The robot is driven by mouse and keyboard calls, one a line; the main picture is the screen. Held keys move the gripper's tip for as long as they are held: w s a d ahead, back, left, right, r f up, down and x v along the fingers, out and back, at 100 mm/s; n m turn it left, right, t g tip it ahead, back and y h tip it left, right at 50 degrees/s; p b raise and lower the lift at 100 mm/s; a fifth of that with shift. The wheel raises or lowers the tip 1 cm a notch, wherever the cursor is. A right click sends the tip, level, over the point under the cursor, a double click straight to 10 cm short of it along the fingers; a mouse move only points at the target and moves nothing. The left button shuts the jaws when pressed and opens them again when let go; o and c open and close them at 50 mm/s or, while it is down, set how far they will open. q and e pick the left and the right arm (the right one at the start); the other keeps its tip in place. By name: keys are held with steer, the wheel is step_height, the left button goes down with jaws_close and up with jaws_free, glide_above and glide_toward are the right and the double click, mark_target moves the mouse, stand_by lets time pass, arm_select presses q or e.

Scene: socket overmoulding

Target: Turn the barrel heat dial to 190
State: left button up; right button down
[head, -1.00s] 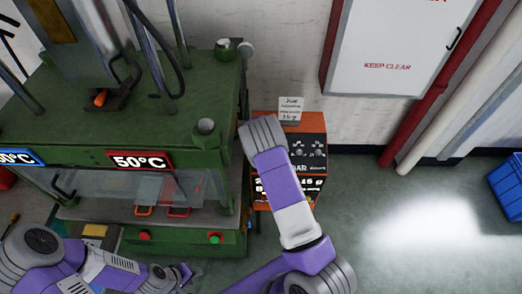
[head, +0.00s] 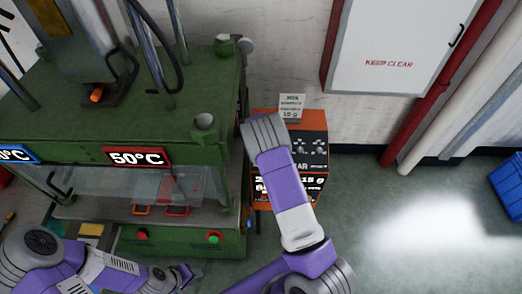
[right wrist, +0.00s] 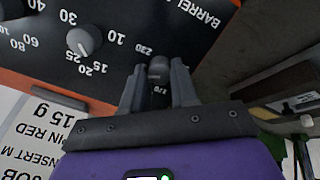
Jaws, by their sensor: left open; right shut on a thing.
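The barrel heat dial (right wrist: 158,68) shows in the right wrist view as a dark knob on a black panel, under the partly cut-off word BARREL. In the head view my right arm covers this gripper and part of the orange control box (head: 262,194). My left gripper (head: 188,274) is open and empty at the bottom, in front of the green press.
A second knob (right wrist: 83,40) sits beside the dial. A card (head: 291,106) reading 15 g stands at the box. The green press (head: 150,235) stands left, with a red 50°C display (head: 138,156). Open floor (head: 420,235) lies right, with a blue crate (head: 508,188).

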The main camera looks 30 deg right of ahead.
steer(key=n+b, duration=0.2)
steer(key=n, duration=0.1)
steer(key=shift+f+n, duration=0.1)
steer(key=shift+n, duration=0.3)
steer(key=n+b, duration=0.1)
steer(key=n, duration=0.1)
steer(key=shift+n, duration=0.4)
steer(key=n+b, duration=0.1)
steer(key=n, duration=0.1)
steer(key=shift+n+h, duration=0.3)
steer(key=shift+n+b, duration=0.6)
steer(key=shift+n, duration=0.9)
steer(key=c, duration=0.9)
jaws_free()
steer(key=shift+o, duration=0.2)
steer(key=shift+a+r, duration=0.1)
steer(key=shift+r, duration=0.1)
